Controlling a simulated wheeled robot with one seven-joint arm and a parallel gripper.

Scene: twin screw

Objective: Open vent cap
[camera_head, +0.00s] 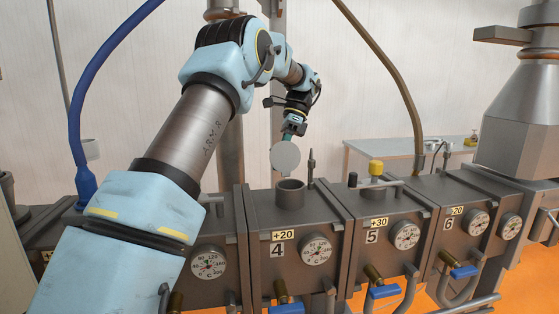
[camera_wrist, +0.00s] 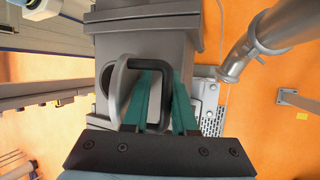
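The vent cap (camera_head: 285,157) is a round grey disc. In the head view it stands on edge, almost face-on, just above the short vent pipe (camera_head: 290,193) on the block marked 4. The pipe's mouth is uncovered and dark inside. Whether a hinge joins cap and pipe cannot be seen. My gripper (camera_head: 293,130) is right above the cap. In the wrist view the cap (camera_wrist: 119,88) shows edge-on with its black handle (camera_wrist: 150,63). The teal fingers of my gripper (camera_wrist: 163,95) lie on both sides of the handle's bar and appear closed on it.
A thin upright rod (camera_head: 311,167) stands right of the pipe. The neighbouring block 5 carries a yellow-capped fitting (camera_head: 376,168). A blue hose (camera_head: 78,140) and a brown hose (camera_head: 392,65) rise on either side of my arm. A metal hopper (camera_head: 525,120) stands at the right.

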